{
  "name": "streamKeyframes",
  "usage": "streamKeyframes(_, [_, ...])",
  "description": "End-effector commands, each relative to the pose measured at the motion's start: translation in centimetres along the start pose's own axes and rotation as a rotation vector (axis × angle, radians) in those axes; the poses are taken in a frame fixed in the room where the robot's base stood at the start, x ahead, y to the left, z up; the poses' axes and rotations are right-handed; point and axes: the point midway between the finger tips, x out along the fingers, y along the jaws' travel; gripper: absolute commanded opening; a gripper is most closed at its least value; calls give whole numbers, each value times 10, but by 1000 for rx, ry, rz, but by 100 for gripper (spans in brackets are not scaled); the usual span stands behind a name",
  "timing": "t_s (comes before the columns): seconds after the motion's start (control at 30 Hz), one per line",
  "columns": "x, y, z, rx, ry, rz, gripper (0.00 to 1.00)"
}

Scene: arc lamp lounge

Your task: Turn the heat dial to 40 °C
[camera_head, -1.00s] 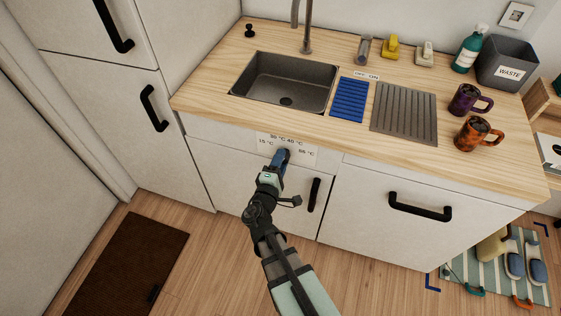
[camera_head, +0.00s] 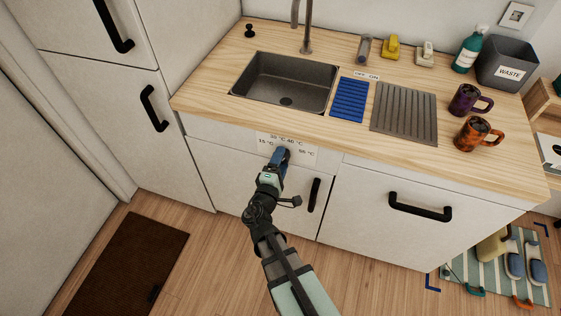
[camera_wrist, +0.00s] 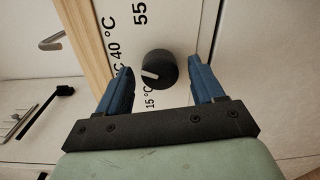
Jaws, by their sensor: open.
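The heat dial (camera_wrist: 158,70) is a round black knob on a white label plate (camera_head: 303,157) on the cabinet front below the sink. In the wrist view its pale pointer mark faces left, towards a label mostly hidden by my left finger. The 40 °C print (camera_wrist: 113,40) is up and left of the dial, 55 above it and 15 °C below it. My gripper (camera_wrist: 159,66) is open, its blue fingers on either side of the dial, with visible gaps. In the head view my gripper (camera_head: 281,155) hides most of the dial.
The wooden counter edge (camera_wrist: 91,45) runs close beside the plate. A black door handle (camera_head: 314,195) is just right of my gripper, and another (camera_head: 420,207) is farther right. The sink (camera_head: 285,80) and two mugs (camera_head: 468,101) are above. The floor in front is mostly clear.

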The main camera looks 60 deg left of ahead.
Motion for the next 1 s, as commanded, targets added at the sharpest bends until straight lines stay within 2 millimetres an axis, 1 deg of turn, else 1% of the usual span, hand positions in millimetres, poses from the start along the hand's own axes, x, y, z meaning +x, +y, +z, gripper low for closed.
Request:
streamKeyframes(0.17, [-13, 0, 0, -1, 1, 0, 67])
streamKeyframes(0.27, [-29, 0, 1, -1, 3, 0, 67])
streamKeyframes(0.5, [-74, 1, 1, -1, 3, 0, 67])
streamKeyframes(0.7, [-102, 0, 1, 0, 2, 0, 67])
streamKeyframes(0.83, [-112, 0, 0, 0, 1, 0, 67])
streamKeyframes(1.0, [-119, 0, 0, 0, 0, 0, 67])
